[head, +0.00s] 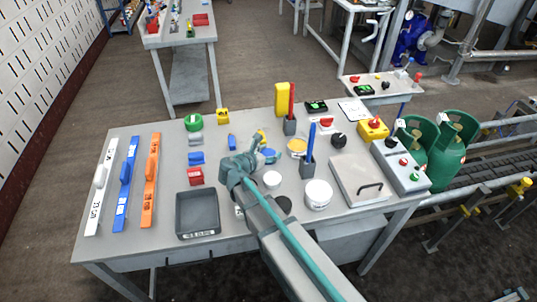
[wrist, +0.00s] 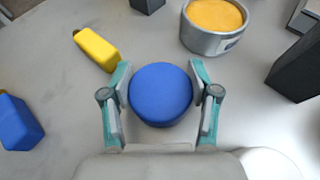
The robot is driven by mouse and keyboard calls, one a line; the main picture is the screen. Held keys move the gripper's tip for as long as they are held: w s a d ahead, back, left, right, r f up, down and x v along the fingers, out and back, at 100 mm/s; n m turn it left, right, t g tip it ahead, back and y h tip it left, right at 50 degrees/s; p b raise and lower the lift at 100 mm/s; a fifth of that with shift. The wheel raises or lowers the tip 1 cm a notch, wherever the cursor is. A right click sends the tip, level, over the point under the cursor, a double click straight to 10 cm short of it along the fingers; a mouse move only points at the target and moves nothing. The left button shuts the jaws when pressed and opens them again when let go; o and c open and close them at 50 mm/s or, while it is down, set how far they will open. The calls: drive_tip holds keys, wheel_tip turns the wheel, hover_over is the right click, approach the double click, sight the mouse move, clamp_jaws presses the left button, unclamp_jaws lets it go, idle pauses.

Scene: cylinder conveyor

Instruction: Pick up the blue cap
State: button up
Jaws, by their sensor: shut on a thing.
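The blue cap (wrist: 160,94) is a round, flat-topped blue piece between the two fingers of my gripper (wrist: 161,85) in the wrist view. The fingers touch it on its left and right sides, and my gripper is shut on it. In the head view the blue cap (head: 269,154) shows partly beside my gripper (head: 258,158), low over the table. My arm hides part of that area. I cannot tell whether the cap is clear of the tabletop.
A yellow piece (wrist: 97,49) lies close to my left finger. A metal cup with an orange-yellow top (wrist: 213,22) stands just beyond the cap. A dark holder (head: 307,168) stands to the right. A grey tray (head: 198,233) sits at the table's front.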

drive_tip(key=shift+r, duration=0.15)
drive_tip(key=shift+r, duration=0.45)
drive_tip(key=s+d+r+b, duration=0.3)
drive_tip(key=s+r+b, duration=0.6)
drive_tip(key=s+r, duration=0.2)
drive_tip(key=shift+s+d+r, duration=0.3)
drive_tip(key=shift+s+d, duration=0.1)
drive_tip(key=shift+s, duration=0.75)
